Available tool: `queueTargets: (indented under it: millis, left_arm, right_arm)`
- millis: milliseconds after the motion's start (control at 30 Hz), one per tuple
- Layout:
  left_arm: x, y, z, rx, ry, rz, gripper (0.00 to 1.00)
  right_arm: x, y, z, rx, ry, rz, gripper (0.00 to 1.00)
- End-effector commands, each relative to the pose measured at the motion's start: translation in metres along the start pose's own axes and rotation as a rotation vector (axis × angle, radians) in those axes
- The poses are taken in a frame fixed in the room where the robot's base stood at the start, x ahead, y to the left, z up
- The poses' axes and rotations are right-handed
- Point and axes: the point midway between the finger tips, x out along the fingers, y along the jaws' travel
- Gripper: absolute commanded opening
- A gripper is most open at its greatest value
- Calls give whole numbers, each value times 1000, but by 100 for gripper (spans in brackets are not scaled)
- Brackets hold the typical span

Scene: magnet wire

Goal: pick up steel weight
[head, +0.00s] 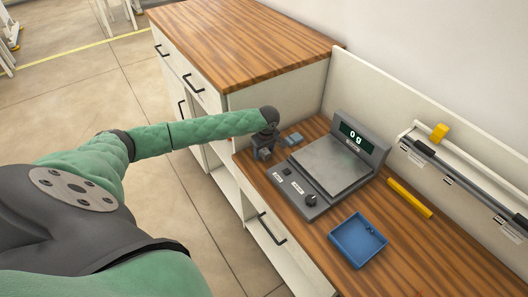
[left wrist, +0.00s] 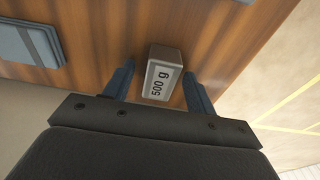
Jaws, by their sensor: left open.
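The steel weight (left wrist: 163,72) is a small grey block with a white label reading "500 g" in the left wrist view. It sits on the wooden counter (left wrist: 105,25). My left gripper (left wrist: 158,76) is open, with one blue-grey finger on each side of the weight. I see a gap at both sides, and nothing is gripped. In the head view my left gripper (head: 265,150) is over the counter's left edge, left of the scale, and hides the weight. My right gripper is not in view.
A scale (head: 332,165) reading "0 g" stands right of my left gripper. A small blue-grey object (head: 291,139) lies between them. A blue tray (head: 358,240) and a yellow bar (head: 410,198) lie nearer and to the right. A raised cabinet (head: 245,45) stands behind.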

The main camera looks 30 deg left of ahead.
Motion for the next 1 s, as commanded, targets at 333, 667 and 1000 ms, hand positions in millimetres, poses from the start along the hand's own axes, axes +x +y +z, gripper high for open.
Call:
queueTargets:
  millis: [333,667,1000]
  left_arm:
    - [2,0,0,0,0,0,41]
    - [1,0,-1,0,1,1,0]
    - [-4,0,-1,0,1,1,0]
  right_arm:
    - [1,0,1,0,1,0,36]
    - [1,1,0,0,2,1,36]
    - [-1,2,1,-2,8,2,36]
